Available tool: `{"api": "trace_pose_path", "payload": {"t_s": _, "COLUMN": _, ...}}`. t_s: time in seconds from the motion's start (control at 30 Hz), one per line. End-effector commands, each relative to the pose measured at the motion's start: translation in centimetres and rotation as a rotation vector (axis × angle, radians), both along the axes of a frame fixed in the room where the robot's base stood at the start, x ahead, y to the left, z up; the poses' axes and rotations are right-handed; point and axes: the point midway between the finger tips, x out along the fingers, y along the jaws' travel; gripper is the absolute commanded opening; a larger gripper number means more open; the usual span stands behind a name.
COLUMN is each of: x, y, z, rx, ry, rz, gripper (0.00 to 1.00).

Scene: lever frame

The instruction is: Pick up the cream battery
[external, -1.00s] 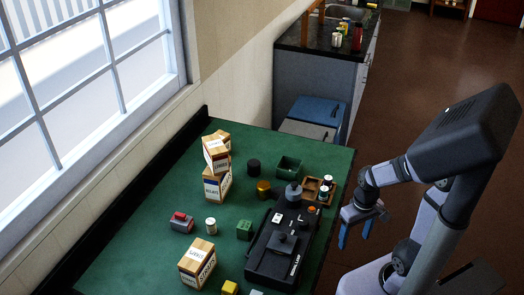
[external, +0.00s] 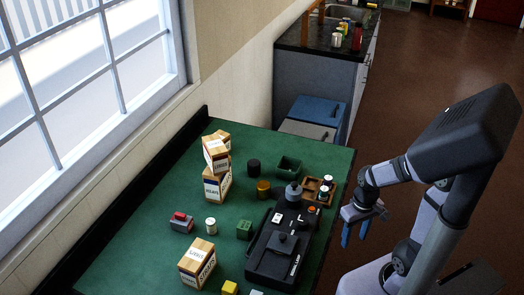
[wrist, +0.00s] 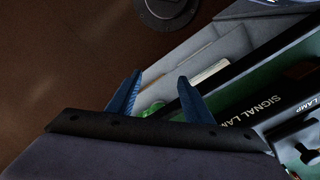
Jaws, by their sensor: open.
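A small cream cylinder (external: 211,225), which looks like the cream battery, stands upright on the green table in the external view, between a red-and-grey block and a green cube. Small pale-topped cylinders (external: 324,192) also sit in the wooden tray (external: 310,195) at the table's right side; their exact colour is hard to tell. My gripper (external: 354,232) is open and empty, with blue fingers pointing down, off the table's right edge and well apart from the cream cylinder. In the wrist view my open fingers (wrist: 160,88) show, and I cannot make out the battery there.
A black signal lamp panel (external: 275,262) stands on the table nearest my gripper. Labelled boxes (external: 197,265) stand at the left, two of them stacked. A green bin (external: 288,166), dark and gold cylinders (external: 263,187), a green cube (external: 245,230) and a red-and-grey block (external: 181,222) stand around.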

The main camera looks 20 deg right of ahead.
Motion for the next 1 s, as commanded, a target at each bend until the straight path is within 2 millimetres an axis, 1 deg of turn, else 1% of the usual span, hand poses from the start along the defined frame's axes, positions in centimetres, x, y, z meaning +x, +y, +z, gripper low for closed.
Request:
{"api": "trace_pose_path", "payload": {"t_s": 0.07, "x": 0.8, "y": 0.1, "z": 0.8, "rx": 0.002, "ry": -0.018, "rz": -0.013, "gripper": 0.46}}
{"api": "trace_pose_path", "payload": {"t_s": 0.17, "x": 3.1, "y": 0.5, "z": 2.6, "rx": 0.01, "ry": -0.072, "rz": -0.056, "gripper": 0.46}}
{"api": "trace_pose_path", "payload": {"t_s": 0.27, "x": 7.2, "y": 1.3, "z": 5.8, "rx": 0.034, "ry": -0.169, "rz": -0.138, "gripper": 0.46}}
{"api": "trace_pose_path", "payload": {"t_s": 0.33, "x": 11.3, "y": 2.4, "z": 9.0, "rx": 0.072, "ry": -0.265, "rz": -0.225, "gripper": 0.46}}
{"api": "trace_pose_path", "payload": {"t_s": 0.37, "x": 13.3, "y": 3.1, "z": 10.5, "rx": 0.098, "ry": -0.314, "rz": -0.273, "gripper": 0.46}}
{"api": "trace_pose_path", "payload": {"t_s": 0.4, "x": 15.9, "y": 4.3, "z": 12.4, "rx": 0.144, "ry": -0.377, "rz": -0.343, "gripper": 0.46}}
{"api": "trace_pose_path", "payload": {"t_s": 0.43, "x": 17.7, "y": 5.4, "z": 13.4, "rx": 0.189, "ry": -0.421, "rz": -0.402, "gripper": 0.46}}
{"api": "trace_pose_path", "payload": {"t_s": 0.47, "x": 19.3, "y": 6.7, "z": 14.1, "rx": 0.238, "ry": -0.458, "rz": -0.463, "gripper": 0.46}}
{"api": "trace_pose_path", "payload": {"t_s": 0.5, "x": 21.0, "y": 8.6, "z": 14.6, "rx": 0.313, "ry": -0.497, "rz": -0.548, "gripper": 0.46}}
{"api": "trace_pose_path", "payload": {"t_s": 0.53, "x": 22.0, "y": 10.0, "z": 14.8, "rx": 0.374, "ry": -0.517, "rz": -0.614, "gripper": 0.46}}
{"api": "trace_pose_path", "payload": {"t_s": 0.57, "x": 22.7, "y": 11.6, "z": 14.7, "rx": 0.438, "ry": -0.528, "rz": -0.68, "gripper": 0.46}}
{"api": "trace_pose_path", "payload": {"t_s": 0.6, "x": 23.4, "y": 13.6, "z": 14.5, "rx": 0.524, "ry": -0.531, "rz": -0.768, "gripper": 0.46}}
{"api": "trace_pose_path", "payload": {"t_s": 0.7, "x": 23.9, "y": 17.3, "z": 14.1, "rx": 0.686, "ry": -0.504, "rz": -0.942, "gripper": 0.46}}
{"api": "trace_pose_path", "payload": {"t_s": 0.8, "x": 23.7, "y": 20.5, "z": 13.3, "rx": 0.828, "ry": -0.449, "rz": -1.095, "gripper": 0.46}}
{"api": "trace_pose_path", "payload": {"t_s": 0.87, "x": 23.5, "y": 22.3, "z": 12.7, "rx": 0.909, "ry": -0.403, "rz": -1.187, "gripper": 0.46}}
{"api": "trace_pose_path", "payload": {"t_s": 1.0, "x": 22.4, "y": 26.2, "z": 11.2, "rx": 1.084, "ry": -0.263, "rz": -1.403, "gripper": 0.46}}
